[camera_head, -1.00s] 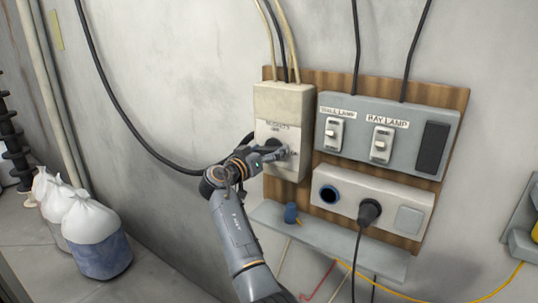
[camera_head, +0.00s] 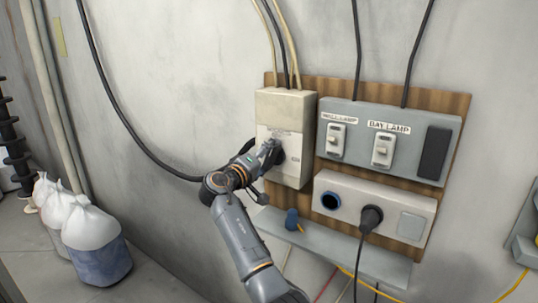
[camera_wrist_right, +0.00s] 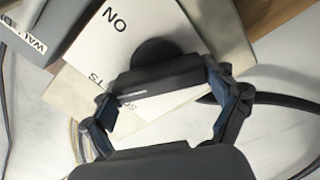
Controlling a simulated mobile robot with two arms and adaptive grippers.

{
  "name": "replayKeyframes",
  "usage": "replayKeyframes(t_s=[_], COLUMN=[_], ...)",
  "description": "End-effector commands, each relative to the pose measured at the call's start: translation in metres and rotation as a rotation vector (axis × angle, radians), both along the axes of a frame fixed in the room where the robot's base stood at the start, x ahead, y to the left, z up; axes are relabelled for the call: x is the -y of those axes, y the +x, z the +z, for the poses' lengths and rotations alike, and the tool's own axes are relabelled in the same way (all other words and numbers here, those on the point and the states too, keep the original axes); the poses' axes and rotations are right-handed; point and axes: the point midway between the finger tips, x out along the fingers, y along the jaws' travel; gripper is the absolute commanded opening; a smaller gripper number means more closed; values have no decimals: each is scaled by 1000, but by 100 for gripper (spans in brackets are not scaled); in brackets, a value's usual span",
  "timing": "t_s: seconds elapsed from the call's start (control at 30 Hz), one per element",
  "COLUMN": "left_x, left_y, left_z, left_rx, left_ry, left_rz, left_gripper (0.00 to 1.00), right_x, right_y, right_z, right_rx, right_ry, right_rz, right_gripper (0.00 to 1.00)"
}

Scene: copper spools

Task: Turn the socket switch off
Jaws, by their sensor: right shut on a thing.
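The socket switch is a cream box (camera_head: 287,105) on a wooden board, with a dark rotary knob on its front panel. In the head view my right gripper (camera_head: 270,153) is at the knob and hides most of it. In the right wrist view the dark knob handle (camera_wrist_right: 160,78) has a short white line. My right gripper's two fingers (camera_wrist_right: 172,108) are at the two ends of this handle, shut on it. The panel shows "ON" (camera_wrist_right: 115,20) and part of a sockets label. My left gripper is in neither view.
Right of the switch is a grey box (camera_head: 361,150) with two lamp switches. Below it is a socket panel (camera_head: 386,213) with a black plug in it. A small grey shelf (camera_head: 345,252) juts out underneath. White bags (camera_head: 90,228) stand at the left wall.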

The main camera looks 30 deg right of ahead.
Motion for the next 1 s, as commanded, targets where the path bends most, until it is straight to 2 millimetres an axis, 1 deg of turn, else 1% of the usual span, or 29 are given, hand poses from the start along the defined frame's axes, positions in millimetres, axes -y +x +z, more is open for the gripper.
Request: replayKeyframes(t_s=[0.03, 0.3, 0.5, 0.7, 1.0], left_x=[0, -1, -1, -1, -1], left_y=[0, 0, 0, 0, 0], left_z=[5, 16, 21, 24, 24], left_rx=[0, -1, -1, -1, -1], left_ry=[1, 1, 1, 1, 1], left_rz=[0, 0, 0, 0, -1], left_gripper=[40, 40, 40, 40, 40], right_x=[2, 2, 1, 2, 2], right_y=[0, 0, 0, 0, 0], right_z=[4, 3, 3, 2, 2], right_rx=[-37, -226, -317, -364, -380], right_ry=[-20, -99, -138, -157, -165], right_rz=[-2, -2, -1, -2, -3], right_gripper=[55, 55, 55, 55, 55])
